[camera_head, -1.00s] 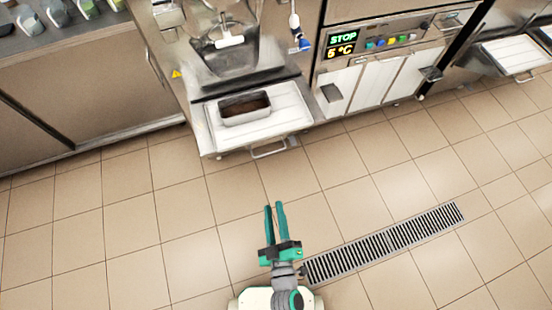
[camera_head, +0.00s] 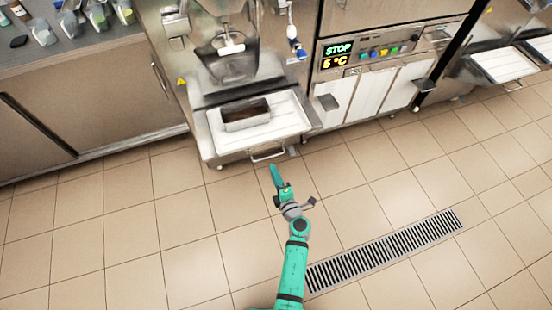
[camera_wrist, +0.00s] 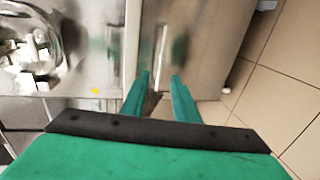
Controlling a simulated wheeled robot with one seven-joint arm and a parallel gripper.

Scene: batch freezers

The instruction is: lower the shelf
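The shelf (camera_head: 285,124) is a white tray-like platform low on the front of a steel freezer, in the head view. A dark-filled metal pan (camera_head: 246,115) rests on it, and a thin metal handle (camera_head: 268,154) runs along its front edge. My gripper (camera_head: 273,168) is just in front of and below that handle; I cannot tell whether it touches. It is seen nearly edge-on there. In the wrist view the two green fingers (camera_wrist: 160,76) stand apart with nothing visibly held between them. A pale bar (camera_wrist: 162,52) shows beyond the fingertips; the view is blurred.
A steel counter (camera_head: 60,70) with several containers stands at the left. Another freezer front with a STOP display (camera_head: 338,50) is right of the shelf. A floor drain grate (camera_head: 385,250) lies at lower right. The tiled floor in front is clear.

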